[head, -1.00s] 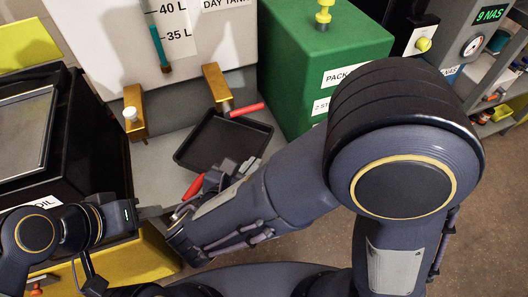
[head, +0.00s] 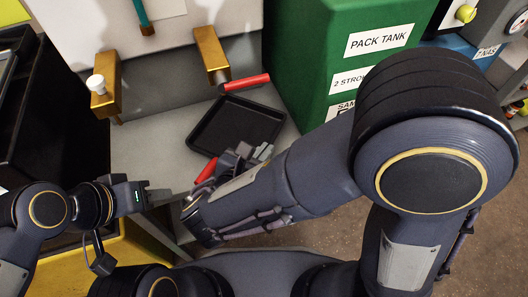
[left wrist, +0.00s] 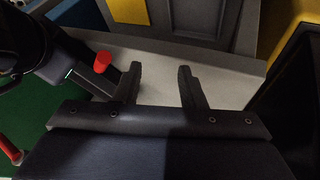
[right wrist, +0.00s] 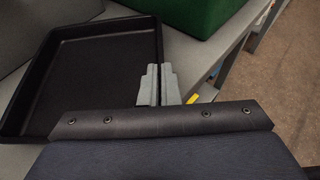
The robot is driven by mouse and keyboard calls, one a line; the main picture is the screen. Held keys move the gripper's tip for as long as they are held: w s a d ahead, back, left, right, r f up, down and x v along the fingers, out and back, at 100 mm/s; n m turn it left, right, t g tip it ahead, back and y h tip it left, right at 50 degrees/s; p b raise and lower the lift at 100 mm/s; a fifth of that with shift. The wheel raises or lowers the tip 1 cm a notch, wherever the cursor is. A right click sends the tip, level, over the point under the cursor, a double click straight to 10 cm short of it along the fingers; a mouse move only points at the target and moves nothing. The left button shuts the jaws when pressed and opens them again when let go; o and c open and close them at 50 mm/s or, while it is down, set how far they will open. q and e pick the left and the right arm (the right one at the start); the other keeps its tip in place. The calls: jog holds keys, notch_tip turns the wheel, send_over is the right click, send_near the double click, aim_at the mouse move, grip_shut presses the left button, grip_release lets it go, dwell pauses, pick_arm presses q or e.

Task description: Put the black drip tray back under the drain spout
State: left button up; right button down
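The black drip tray (head: 236,126) sits on the grey ledge, forward and to the right of a brass fitting (head: 211,55). It fills the left of the right wrist view (right wrist: 95,75). My right gripper (head: 262,153) is at the tray's near right edge. In the right wrist view its fingers (right wrist: 158,86) are closed together in line with the tray's side wall and appear to pinch it. That corner is partly hidden. My left gripper (head: 168,197) is left of the tray. In the left wrist view its fingers (left wrist: 159,85) are apart and empty.
Another brass fitting (head: 105,85) with a white knob is at left. Red bars show behind the tray (head: 246,82) and beside my right gripper (head: 205,170). A green pack tank (head: 340,60) stands right of the ledge (head: 150,155).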

jog(key=shift+f, duration=0.15)
jog(key=c, duration=1.7)
grip_release()
jog(key=shift+s+a+r, duration=0.15)
jog(key=shift+s+r, duration=0.05)
jog(key=shift+r, duration=0.2)
jog(key=p+v, duration=0.4)
jog(key=v, duration=0.7)
jog(key=d+m+g+y, duration=0.2)
jog(key=d+m+y, duration=0.1)
jog(key=d+m, duration=0.5)
jog(key=d+r+m+g+y, duration=0.1)
jog(key=d+m+g+y, duration=0.1)
jog(key=d+m, duration=0.6)
jog(key=s+d+m+g+y, duration=0.1)
jog(key=d+m+y, duration=0.3)
jog(key=m, duration=1.2)
jog(key=shift+s+d+r+g+y, duration=0.15)
jog(key=shift+d+g, duration=0.1)
jog(key=shift+d, duration=0.5)
jog(key=shift+w+d+r+g+y, duration=0.1)
jog(key=shift+d+g, duration=0.1)
jog(key=shift+d, duration=0.55)
jog(key=shift+s+d+r+g+y, duration=0.15)
jog(key=shift+d+g, duration=0.1)
jog(key=shift+d, duration=0.5)
